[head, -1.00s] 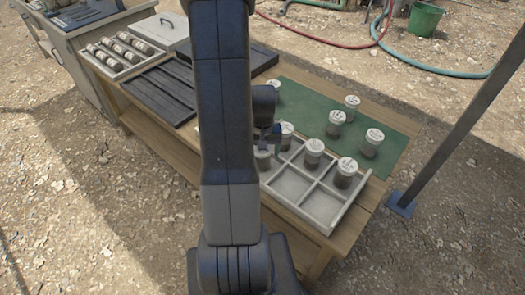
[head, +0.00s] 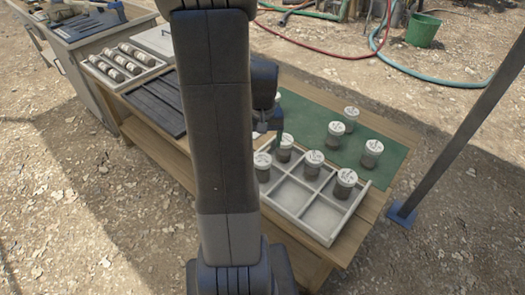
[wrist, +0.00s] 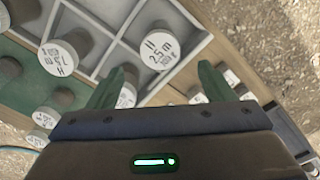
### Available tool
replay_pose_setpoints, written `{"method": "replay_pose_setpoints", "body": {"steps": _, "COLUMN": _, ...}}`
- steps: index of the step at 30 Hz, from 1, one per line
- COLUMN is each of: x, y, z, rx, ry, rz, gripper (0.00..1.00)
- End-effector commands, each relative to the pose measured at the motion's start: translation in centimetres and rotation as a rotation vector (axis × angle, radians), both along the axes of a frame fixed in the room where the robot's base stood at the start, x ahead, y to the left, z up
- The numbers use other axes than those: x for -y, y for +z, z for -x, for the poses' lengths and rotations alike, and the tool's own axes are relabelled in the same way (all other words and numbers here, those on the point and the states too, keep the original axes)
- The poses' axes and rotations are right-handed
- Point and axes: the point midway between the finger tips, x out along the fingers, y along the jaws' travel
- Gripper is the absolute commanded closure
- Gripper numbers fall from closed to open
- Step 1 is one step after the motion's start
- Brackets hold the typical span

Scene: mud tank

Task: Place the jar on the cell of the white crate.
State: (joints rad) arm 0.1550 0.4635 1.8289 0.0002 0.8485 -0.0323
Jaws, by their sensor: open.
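The white crate (head: 330,238) stands on the wooden table, divided into two rows of cells. A white-lidded jar (head: 262,168) stands in its front left cell, partly behind my arm. In the wrist view this jar (wrist: 160,50) shows a "2.5 m" label, just beyond and between my fingertips. Other jars (head: 284,148), (head: 312,163) and (head: 344,184) stand in the back row; the other two front cells are empty. My gripper (wrist: 165,72) is open and empty, above the front left jar. In the head view, my arm hides much of it.
More jars (head: 371,153) stand on the green mat (head: 395,160) behind the crate. A black slotted tray (head: 150,105) and a tray of cores (head: 123,62) lie at the left. A slanted metal post (head: 455,115) rises at the right.

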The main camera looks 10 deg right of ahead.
Motion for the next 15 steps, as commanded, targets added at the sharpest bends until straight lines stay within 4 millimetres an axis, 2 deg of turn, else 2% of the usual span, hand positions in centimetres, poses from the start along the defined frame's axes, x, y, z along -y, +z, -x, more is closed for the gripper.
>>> {"method": "replay_pose_setpoints", "body": {"steps": 1, "x": 0.0, "y": 0.8, "z": -0.1, "rx": 0.003, "ry": 0.0, "rz": 0.0, "gripper": 0.25}}
{"method": "replay_pose_setpoints", "body": {"steps": 6, "x": 0.0, "y": 2.0, "z": 0.0, "rx": 0.001, "ry": 0.0, "rz": 0.0, "gripper": 0.25}}
{"method": "replay_pose_setpoints", "body": {"steps": 15, "x": 0.0, "y": 2.1, "z": 0.0, "rx": 0.0, "ry": 0.0, "rz": 0.0, "gripper": 0.25}}
